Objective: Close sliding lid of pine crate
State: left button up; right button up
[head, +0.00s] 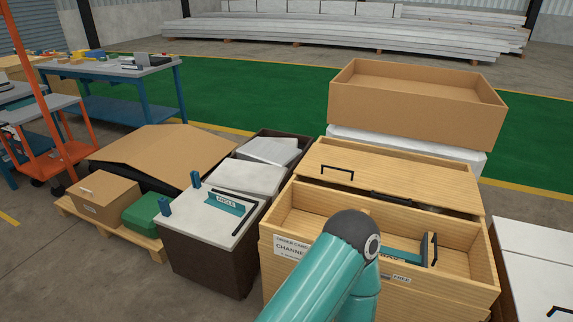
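The pine crate (283,228) stands right of centre in the head view. Its pine lid (405,178) lies over the rear part, with a black handle (337,172) at its left. The front part of the crate is uncovered and its inside shows. A teal piece (402,256) and a black handle-like bar (434,249) show at the front right of the crate, partly behind my arm. A teal arm of mine rises from the bottom edge, its dark joint covering part of the crate's front. Neither gripper is visible.
A brown bin (205,262) with a pale lid stands close left of the crate. An open cardboard box (415,112) sits on a white stack behind it. A white-topped unit (540,260) stands at the right. A pallet (110,232) with boxes lies farther left.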

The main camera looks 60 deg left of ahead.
aim_at(411, 181)
jog(key=u, duration=0.65)
jog(key=i, duration=1.05)
jog(key=u, duration=0.1)
